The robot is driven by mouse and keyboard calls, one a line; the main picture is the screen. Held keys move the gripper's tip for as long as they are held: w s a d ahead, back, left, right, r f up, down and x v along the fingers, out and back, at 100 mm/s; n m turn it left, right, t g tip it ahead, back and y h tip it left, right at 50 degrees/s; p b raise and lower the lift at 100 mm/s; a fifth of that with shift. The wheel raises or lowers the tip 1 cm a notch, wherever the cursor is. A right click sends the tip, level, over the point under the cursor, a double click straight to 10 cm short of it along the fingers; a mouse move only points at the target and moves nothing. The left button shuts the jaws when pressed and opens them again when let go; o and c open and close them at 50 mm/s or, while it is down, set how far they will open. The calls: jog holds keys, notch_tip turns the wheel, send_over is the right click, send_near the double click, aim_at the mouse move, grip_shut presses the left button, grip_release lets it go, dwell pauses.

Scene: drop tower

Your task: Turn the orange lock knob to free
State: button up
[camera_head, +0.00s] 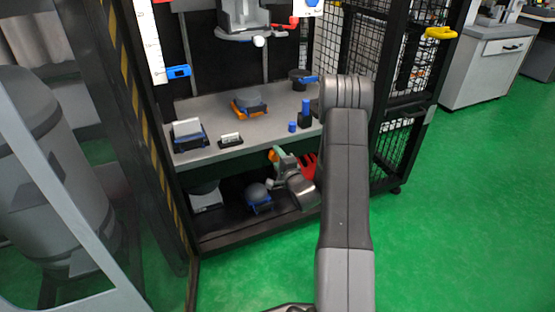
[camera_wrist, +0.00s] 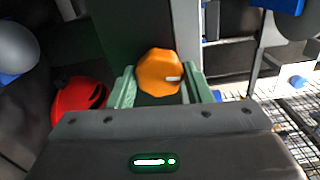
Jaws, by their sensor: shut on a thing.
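The orange lock knob (camera_wrist: 158,73) is an eight-sided knob with a short white mark on its right side, in the middle of the wrist view. My gripper (camera_wrist: 160,88) has its green fingers on the left and right of the knob, shut on it. In the head view my gripper (camera_head: 275,155) is at the front edge of the shelf, below the tabletop. A bit of orange shows by the fingertips there, but most of the knob is hidden.
A red thing (camera_head: 307,166) is right beside my gripper, and it also shows at left in the wrist view (camera_wrist: 78,100). A grey shelf (camera_head: 215,153) above holds several small objects. Black mesh panels (camera_head: 392,60) stand at right. Green floor in front is clear.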

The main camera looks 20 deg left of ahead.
jog(key=shift+n, duration=0.7)
jog(key=o, duration=1)
jog(key=shift+c, duration=0.2)
jog(key=p+v, duration=0.3)
jog(key=v, duration=1)
jog(key=shift+s+d, duration=0.25)
jog(key=shift+d, duration=0.1)
